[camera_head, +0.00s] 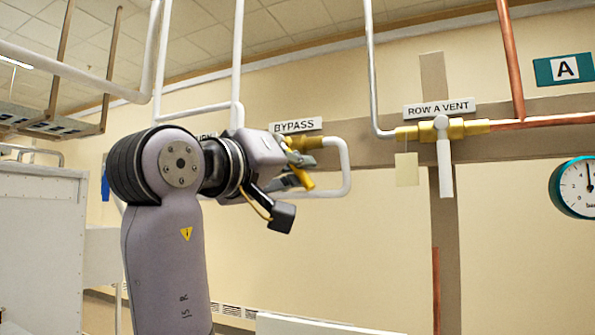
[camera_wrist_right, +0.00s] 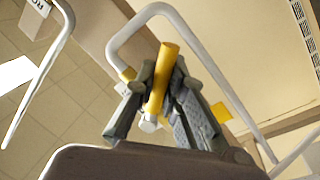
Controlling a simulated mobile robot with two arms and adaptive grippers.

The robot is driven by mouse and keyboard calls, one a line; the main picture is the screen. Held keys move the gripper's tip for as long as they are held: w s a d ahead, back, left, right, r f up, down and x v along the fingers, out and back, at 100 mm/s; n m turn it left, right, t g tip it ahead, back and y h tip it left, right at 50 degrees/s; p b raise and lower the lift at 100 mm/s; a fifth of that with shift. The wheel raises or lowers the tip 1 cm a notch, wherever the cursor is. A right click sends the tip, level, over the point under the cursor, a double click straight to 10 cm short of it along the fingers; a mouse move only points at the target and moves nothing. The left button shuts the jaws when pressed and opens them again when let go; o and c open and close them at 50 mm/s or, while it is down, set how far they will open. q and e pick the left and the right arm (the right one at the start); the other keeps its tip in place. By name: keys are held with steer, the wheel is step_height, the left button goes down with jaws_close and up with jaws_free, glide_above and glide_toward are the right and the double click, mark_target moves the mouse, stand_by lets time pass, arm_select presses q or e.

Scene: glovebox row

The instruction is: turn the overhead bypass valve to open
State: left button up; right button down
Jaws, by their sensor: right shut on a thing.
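The bypass valve (camera_head: 306,142) is a brass body on a white pipe, under a sign reading BYPASS (camera_head: 297,126). Its yellow lever handle (camera_head: 303,178) slants down from the body, partly hidden by my right gripper (camera_head: 292,180). In the right wrist view the yellow handle (camera_wrist_right: 167,60) stands between the two grey fingers of my right gripper (camera_wrist_right: 164,95). The fingers are shut on it from both sides. My left gripper is not in view.
To the right is another brass valve (camera_head: 440,130) with a white lever hanging down, under a ROW A VENT sign (camera_head: 439,108). A blank tag (camera_head: 407,169) hangs beside it. A pressure gauge (camera_head: 577,187) is at the right edge. White cabinets (camera_head: 40,240) stand at left.

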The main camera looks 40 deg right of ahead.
steer(key=c, duration=1.6)
jaws_free()
steer(key=shift+a, duration=0.1)
steer(key=shift+c, duration=0.2)
steer(key=v, duration=1.2)
steer(key=shift+c, duration=0.4)
